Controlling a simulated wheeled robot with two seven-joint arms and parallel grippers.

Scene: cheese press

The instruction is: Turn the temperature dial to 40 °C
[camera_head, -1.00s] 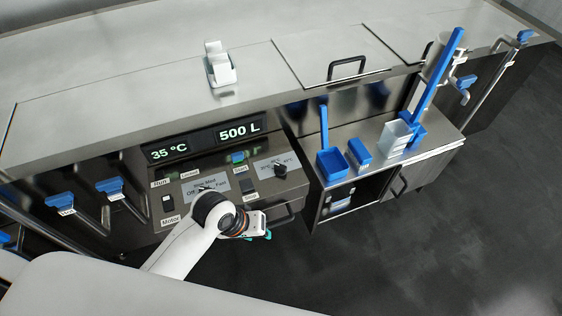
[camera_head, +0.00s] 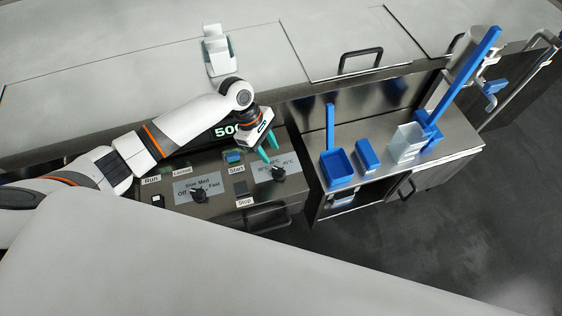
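The temperature dial (camera_head: 278,173) is a small black knob on the right of the control panel, over a pale label (camera_head: 291,163) with small temperature marks, 45 °C at its right end. I cannot read where its pointer stands. My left gripper (camera_head: 271,151) has teal fingers that look spread apart and empty. It is just above and slightly left of the dial, apparently not touching it, and covers part of the label. The display (camera_head: 222,131) is mostly hidden behind my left arm; only "50" shows, and the temperature reading is hidden. My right gripper is not in view.
The speed knob (camera_head: 199,195), the blue start button (camera_head: 234,156) and the dark stop switch (camera_head: 241,200) are left of the dial. A drawer handle (camera_head: 264,217) is below. A side bench with a blue scoop (camera_head: 337,165) and blue box (camera_head: 367,156) stands right.

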